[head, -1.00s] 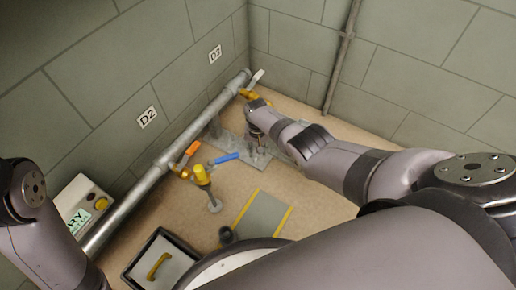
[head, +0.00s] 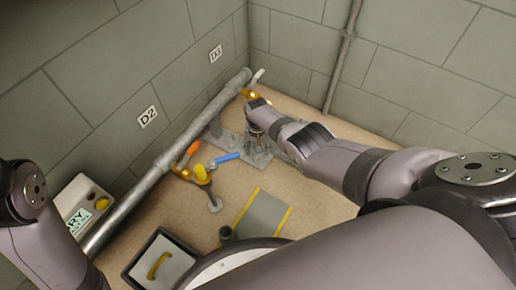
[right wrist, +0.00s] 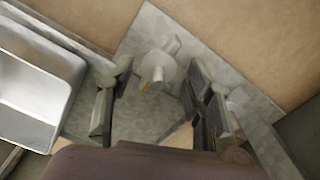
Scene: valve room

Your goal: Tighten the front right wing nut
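In the right wrist view a pale grey wing nut (right wrist: 160,66) with rounded wings stands on a grey metal plate (right wrist: 150,118). A small yellow mark shows beside its base. My right gripper (right wrist: 152,90) is open, with one finger on either side and the wing nut between and slightly beyond the tips. I see no contact. In the head view my right gripper (head: 257,138) is low over the grey plate (head: 262,159) near the pipe, and the wing nut there is too small to make out. My left arm is at the left edge; its gripper is out of view.
A grey pipe (head: 138,193) runs along the left wall, with an orange handle (head: 192,148), a blue handle (head: 228,157) and a yellow knob (head: 201,172) near it.

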